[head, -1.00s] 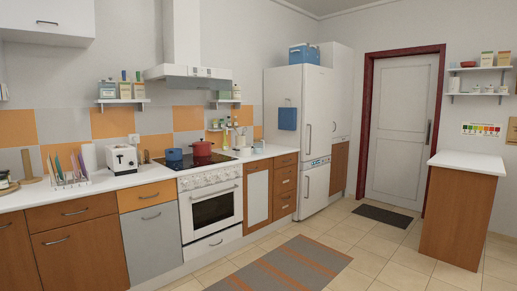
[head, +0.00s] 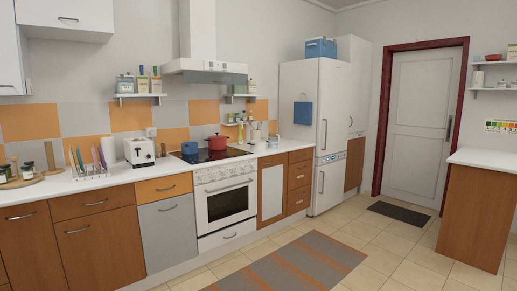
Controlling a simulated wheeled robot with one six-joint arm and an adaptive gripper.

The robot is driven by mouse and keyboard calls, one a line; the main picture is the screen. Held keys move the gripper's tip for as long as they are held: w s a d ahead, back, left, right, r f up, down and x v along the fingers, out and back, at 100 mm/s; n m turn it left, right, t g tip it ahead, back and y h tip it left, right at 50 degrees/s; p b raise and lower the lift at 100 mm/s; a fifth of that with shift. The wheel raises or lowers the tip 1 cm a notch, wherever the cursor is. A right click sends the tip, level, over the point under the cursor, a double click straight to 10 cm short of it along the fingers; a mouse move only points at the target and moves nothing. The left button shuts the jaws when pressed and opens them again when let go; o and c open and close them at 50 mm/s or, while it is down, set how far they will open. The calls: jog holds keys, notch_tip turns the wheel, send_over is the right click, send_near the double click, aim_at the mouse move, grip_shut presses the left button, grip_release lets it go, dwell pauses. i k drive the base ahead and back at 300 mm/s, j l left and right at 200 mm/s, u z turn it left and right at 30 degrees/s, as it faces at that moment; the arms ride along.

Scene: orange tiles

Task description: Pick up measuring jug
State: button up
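I cannot make out a measuring jug for certain. A small pale container (head: 273,140) stands on the counter (head: 276,149) to the right of the stove, close to the fridge. It is too small in the head view to tell whether it is the jug. My gripper and arm are not in view.
The stove (head: 225,205) carries a red pot (head: 217,142) and a blue pot (head: 189,148). A toaster (head: 139,151) and a dish rack (head: 91,172) stand further left. A striped rug (head: 290,262) lies on the open floor. A wooden-sided counter (head: 470,215) stands at right.

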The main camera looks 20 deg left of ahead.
aim_at(274, 137)
jog(key=i+j+u, duration=0.3)
jog(key=i, duration=0.7)
jog(key=i+u, duration=0.3)
jog(key=i, duration=2.15)
jog(key=i+z, duration=0.1)
jog(key=i, duration=1.3)
jog(key=i+j, duration=0.2)
jog(key=i, duration=1.2)
